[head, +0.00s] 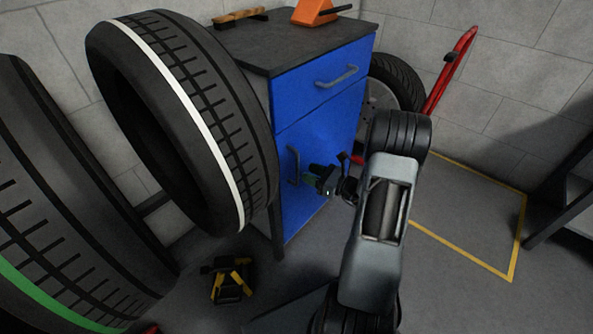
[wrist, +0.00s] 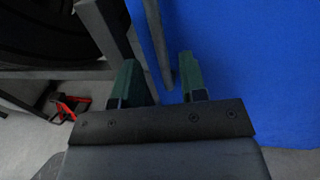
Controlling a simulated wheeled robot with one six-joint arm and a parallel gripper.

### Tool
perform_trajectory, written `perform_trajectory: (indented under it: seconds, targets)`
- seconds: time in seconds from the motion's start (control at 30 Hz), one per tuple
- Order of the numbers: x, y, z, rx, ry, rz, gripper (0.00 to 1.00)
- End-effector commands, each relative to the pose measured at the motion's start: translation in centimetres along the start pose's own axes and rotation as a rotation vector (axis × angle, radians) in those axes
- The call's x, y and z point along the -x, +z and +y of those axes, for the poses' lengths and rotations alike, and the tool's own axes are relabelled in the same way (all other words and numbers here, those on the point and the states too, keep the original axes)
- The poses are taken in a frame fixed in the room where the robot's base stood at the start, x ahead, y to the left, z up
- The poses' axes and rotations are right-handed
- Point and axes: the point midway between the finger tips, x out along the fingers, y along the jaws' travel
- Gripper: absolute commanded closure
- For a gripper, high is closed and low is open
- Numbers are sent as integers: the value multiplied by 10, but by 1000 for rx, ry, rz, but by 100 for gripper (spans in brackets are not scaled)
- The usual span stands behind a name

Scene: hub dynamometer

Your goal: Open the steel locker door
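The locker is a blue-fronted cabinet with a dark top (head: 262,46). Its lower blue door (head: 325,130) looks shut, flush with the front, and also fills the right of the wrist view (wrist: 260,70). A grey vertical handle (head: 292,165) is on the door's left side. In the wrist view the handle (wrist: 157,45) runs down toward the gap between my two green fingers. My gripper (head: 309,179) is open and close in front of the handle. I cannot tell whether either finger touches it.
A blue drawer with a grey handle (head: 337,77) is above the door. Large tyres (head: 185,110) crowd the left. A black-and-yellow object (head: 231,281) lies on the floor below. A red hand truck (head: 452,70) stands behind right. Yellow-lined floor (head: 470,215) on the right is clear.

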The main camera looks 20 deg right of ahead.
Motion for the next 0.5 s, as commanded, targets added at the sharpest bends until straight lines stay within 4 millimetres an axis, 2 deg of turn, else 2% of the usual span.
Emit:
perform_trajectory:
  seconds: [0.03, 0.2, 0.5]
  targets:
    - [-10, -2, 1, 3, 5, 0, 61]
    - [-35, -2, 1, 2, 4, 1, 61]
    - [-55, 0, 0, 1, 2, 1, 61]
